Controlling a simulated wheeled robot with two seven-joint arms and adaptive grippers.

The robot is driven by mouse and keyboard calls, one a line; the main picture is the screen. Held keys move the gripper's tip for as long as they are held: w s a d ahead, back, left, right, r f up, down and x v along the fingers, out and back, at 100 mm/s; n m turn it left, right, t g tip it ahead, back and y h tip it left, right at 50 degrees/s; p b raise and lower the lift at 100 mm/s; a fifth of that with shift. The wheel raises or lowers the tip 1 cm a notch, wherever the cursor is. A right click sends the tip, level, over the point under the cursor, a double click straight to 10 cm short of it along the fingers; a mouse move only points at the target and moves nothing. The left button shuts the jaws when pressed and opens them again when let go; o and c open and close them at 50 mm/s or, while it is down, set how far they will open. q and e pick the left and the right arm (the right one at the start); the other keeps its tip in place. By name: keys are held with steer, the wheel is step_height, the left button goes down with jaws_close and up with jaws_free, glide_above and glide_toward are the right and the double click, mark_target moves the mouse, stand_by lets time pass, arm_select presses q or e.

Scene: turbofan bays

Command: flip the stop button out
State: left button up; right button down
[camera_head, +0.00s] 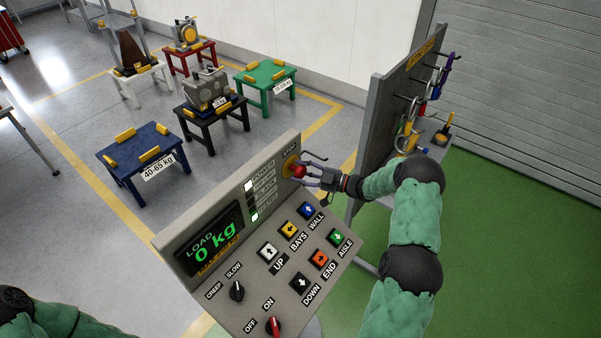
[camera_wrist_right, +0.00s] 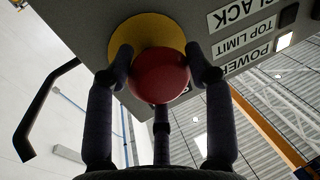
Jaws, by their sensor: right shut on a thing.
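The red stop button (camera_head: 298,171) sits on a yellow round plate (camera_head: 291,164) at the upper right of the grey control panel (camera_head: 180,238). In the right wrist view the red button (camera_wrist_right: 159,76) fills the middle, with the yellow plate (camera_wrist_right: 150,32) behind it. My right gripper (camera_head: 306,175) is at the button, its fingers on both sides of the red head and shut on it. The fingers also show in the right wrist view (camera_wrist_right: 165,72). My left gripper is out of view; only part of my left arm shows at the lower left.
The panel carries a display reading 0 kg (camera_head: 213,240), several arrow buttons, a black speed knob (camera_head: 237,291) and a red on/off knob (camera_head: 274,326). A bent dark bar (camera_wrist_right: 38,110) stands beside the button. A tool board (camera_head: 400,100) rises behind my right arm.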

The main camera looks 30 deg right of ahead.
steer(key=shift+c, duration=2.4)
jaws_free()
steer(key=shift+r, duration=0.15)
steer(key=shift+s+r, duration=0.1)
steer(key=shift+s, duration=0.15)
steer(key=shift+d, duration=0.15)
steer(key=shift+s+d, duration=0.25)
steer(key=shift+s, duration=0.05)
steer(key=v, duration=1.1)
